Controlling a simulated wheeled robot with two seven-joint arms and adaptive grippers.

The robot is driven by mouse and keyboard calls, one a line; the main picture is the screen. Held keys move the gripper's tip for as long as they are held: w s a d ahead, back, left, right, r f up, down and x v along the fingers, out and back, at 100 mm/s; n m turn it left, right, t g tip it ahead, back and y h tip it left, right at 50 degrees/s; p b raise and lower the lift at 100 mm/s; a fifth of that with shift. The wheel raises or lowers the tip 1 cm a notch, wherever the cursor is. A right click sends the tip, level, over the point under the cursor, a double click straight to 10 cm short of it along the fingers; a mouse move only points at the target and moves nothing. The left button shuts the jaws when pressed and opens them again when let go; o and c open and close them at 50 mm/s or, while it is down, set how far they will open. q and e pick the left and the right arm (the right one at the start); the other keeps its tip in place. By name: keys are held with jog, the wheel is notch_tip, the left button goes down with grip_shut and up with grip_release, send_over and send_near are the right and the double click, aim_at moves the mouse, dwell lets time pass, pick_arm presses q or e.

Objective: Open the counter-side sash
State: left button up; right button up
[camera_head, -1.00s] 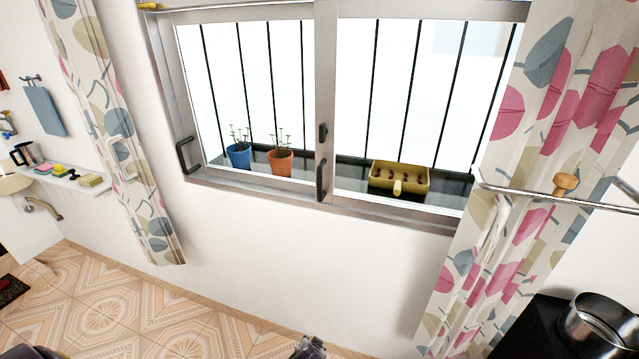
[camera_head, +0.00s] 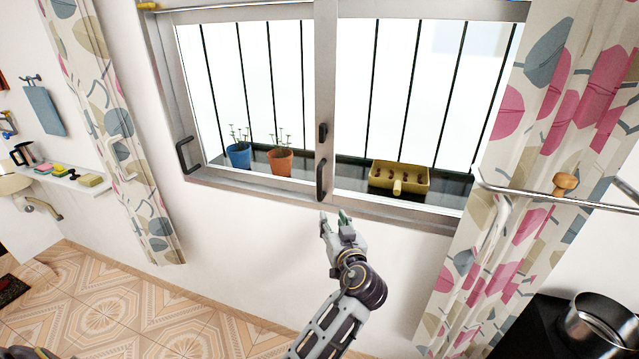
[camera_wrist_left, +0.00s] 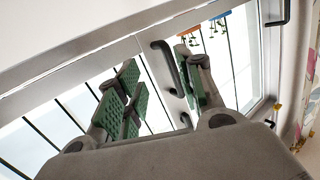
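The window has two grey-framed sashes: a left sash (camera_head: 250,180) and a right sash (camera_head: 395,208). Another dark handle (camera_head: 184,155) is on the left edge. My left gripper (camera_head: 335,217) is open, just below the long middle handle. In the left wrist view, its green-padded fingers (camera_wrist_left: 157,85) are apart, with the long handle (camera_wrist_left: 164,62) showing beyond the gap, not gripped. My right gripper is not in view.
Behind the glass are a blue pot (camera_head: 238,156), an orange pot (camera_head: 280,160), a yellow tray (camera_head: 399,178) and dark bars. Curtains hang at left (camera_head: 118,150) and right (camera_head: 510,220). A metal rail (camera_head: 520,193) juts in at right above a pot (camera_head: 597,325).

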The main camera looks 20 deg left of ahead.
pick_arm(q)
jog(key=n+y, duration=0.1)
send_near(320, 184)
jog(key=v, duration=0.3)
jog(key=shift+t, duration=0.3)
jog(key=p+x, duration=0.1)
jog(key=x, duration=0.7)
jog(key=shift+f+p, duration=0.1)
jog(key=shift+p, duration=0.3)
jog(key=x, duration=0.4)
jog(key=shift+a+p, duration=0.1)
jog(key=shift+p, duration=0.3)
jog(key=shift+x, duration=0.9)
jog(key=shift+f, duration=0.1)
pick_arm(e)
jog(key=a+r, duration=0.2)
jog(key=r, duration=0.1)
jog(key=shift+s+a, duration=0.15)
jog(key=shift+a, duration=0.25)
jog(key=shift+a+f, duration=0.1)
pick_arm(q)
grip_shut()
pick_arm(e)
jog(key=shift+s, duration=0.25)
